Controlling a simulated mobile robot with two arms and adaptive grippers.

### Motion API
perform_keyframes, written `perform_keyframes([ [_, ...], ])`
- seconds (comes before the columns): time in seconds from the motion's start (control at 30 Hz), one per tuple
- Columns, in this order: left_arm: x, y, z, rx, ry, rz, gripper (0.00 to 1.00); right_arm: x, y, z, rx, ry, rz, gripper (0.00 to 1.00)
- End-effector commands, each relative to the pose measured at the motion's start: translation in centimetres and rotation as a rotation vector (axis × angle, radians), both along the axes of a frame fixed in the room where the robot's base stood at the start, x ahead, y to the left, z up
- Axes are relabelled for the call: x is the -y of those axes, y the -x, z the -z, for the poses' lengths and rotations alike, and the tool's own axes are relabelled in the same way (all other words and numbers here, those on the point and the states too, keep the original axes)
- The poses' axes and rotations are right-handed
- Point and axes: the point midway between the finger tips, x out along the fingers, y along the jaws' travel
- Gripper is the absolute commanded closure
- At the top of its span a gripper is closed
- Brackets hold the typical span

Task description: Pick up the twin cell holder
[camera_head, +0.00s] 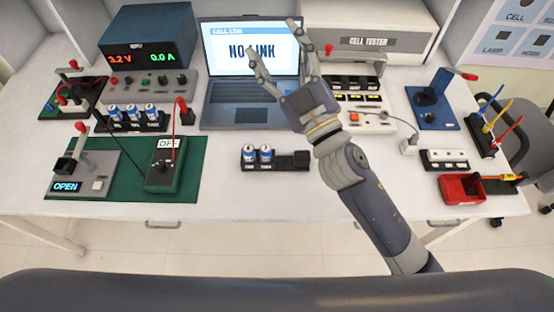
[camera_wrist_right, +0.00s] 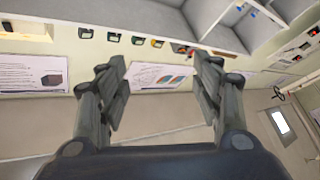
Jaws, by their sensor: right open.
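A black holder (camera_head: 291,161) with two blue-and-white cells upright in its left part lies on the white table, front of centre. Its right part looks empty; this appears to be the twin cell holder. My right gripper (camera_head: 275,42) is raised behind and above it, in front of the laptop screen, fingers pointing up and spread apart. In the right wrist view my right gripper (camera_wrist_right: 160,66) is open with nothing between its fingers, facing the wall and shelves. The holder does not show there. My left gripper is not in view.
A black holder with three cells (camera_head: 133,126) stands at left, near a green meter (camera_head: 166,166) on a green mat (camera_head: 115,190). A laptop (camera_head: 245,117) stands behind. A red tray (camera_head: 463,187) sits at right. The table's front middle is clear.

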Motion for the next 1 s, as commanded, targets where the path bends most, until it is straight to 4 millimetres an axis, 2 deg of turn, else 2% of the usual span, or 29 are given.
perform_keyframes([
  [0.03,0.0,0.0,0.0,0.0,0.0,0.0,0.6,-2.8,1.0,-1.8,0.109,0.053,-0.094,0.4],
  [0.1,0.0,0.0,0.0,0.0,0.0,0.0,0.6,-6.7,3.3,-3.3,0.25,0.14,-0.238,0.4],
  [0.2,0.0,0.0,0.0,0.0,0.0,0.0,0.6,-11.7,7.0,-3.0,0.415,0.299,-0.453,0.4],
  [0.27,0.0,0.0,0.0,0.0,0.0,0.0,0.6,-14.0,9.1,-1.6,0.494,0.414,-0.583,0.4],
  [0.3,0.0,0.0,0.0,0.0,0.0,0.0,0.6,-15.1,10.4,-0.2,0.534,0.499,-0.668,0.4],
  [0.37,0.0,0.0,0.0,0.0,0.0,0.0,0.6,-16.2,11.9,2.5,0.582,0.642,-0.791,0.4],
  [0.43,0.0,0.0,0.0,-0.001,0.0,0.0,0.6,-16.5,12.9,6.2,0.608,0.824,-0.929,0.4],
  [0.47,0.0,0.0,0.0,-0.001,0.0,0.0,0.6,-16.3,13.1,8.0,0.61,0.908,-0.983,0.4],
  [0.5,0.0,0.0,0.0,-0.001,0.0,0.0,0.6,-15.5,13.1,10.3,0.603,1.025,-1.051,0.4],
  [0.57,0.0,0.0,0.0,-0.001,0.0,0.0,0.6,-13.7,12.4,13.7,0.571,1.211,-1.139,0.4],
  [0.6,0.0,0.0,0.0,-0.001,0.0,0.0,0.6,-12.0,11.6,15.8,0.533,1.337,-1.19,0.4],
  [0.67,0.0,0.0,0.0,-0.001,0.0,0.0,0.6,-8.8,10.0,18.4,0.457,1.528,-1.248,0.4],
  [0.7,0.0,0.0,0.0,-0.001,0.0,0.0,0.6,-6.5,8.7,19.6,0.397,1.648,-1.274,0.4],
  [0.8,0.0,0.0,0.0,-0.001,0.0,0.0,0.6,-0.7,5.7,21.2,0.229,1.906,-1.296,0.4],
  [0.9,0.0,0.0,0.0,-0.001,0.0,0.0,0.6,3.8,3.6,21.3,0.077,2.084,-1.287,0.4],
  [1.0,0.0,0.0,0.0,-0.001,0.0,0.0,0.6,6.5,2.4,21.0,-0.022,2.18,-1.27,0.4],
])
